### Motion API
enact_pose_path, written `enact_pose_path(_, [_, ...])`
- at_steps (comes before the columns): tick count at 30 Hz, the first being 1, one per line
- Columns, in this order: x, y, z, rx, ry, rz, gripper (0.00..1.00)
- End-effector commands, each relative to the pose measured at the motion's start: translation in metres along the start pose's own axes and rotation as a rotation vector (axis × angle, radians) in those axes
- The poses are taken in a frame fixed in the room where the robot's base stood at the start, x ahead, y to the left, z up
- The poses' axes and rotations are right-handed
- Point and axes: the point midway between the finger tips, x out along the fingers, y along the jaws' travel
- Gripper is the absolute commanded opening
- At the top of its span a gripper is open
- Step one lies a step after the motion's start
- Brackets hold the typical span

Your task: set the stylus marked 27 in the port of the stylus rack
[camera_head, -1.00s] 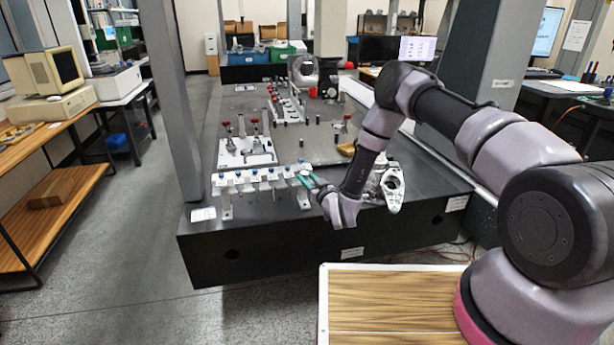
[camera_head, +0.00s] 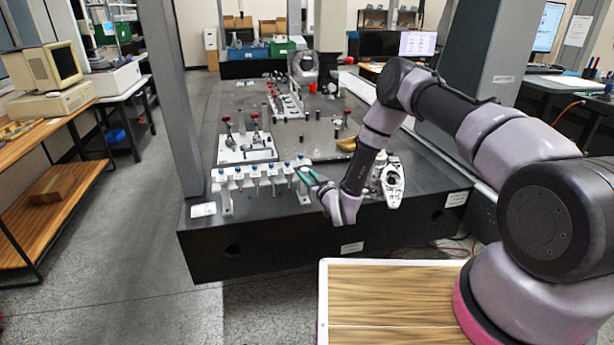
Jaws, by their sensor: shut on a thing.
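The stylus rack (camera_head: 240,173) is a white rail on two legs at the front left of the dark machine table. Several styli with blue tops (camera_head: 269,167) hang in a row along it. My gripper (camera_head: 306,177) has green fingers and is at the right end of the rack, level with its top. It is shut on a stylus, which is too small and too covered by the fingers to make out clearly. I cannot read the number 27 on any stylus, and I cannot tell whether the held one touches the rack.
A white fixture plate (camera_head: 246,148) with red-knobbed clamps stands behind the rack. A white and grey probe part (camera_head: 392,182) lies right of my gripper. A white card (camera_head: 203,209) lies left of the rack.

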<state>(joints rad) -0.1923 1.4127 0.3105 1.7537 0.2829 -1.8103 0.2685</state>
Motion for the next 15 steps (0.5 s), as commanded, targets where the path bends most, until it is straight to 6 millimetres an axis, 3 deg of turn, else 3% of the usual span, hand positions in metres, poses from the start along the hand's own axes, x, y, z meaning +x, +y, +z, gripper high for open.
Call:
enact_pose_path(14, [0.0001,0.0002,0.0038,0.0,0.0,0.0,0.0])
enact_pose_path(15, [0.0001,0.0002,0.0038,0.0,0.0,0.0,0.47])
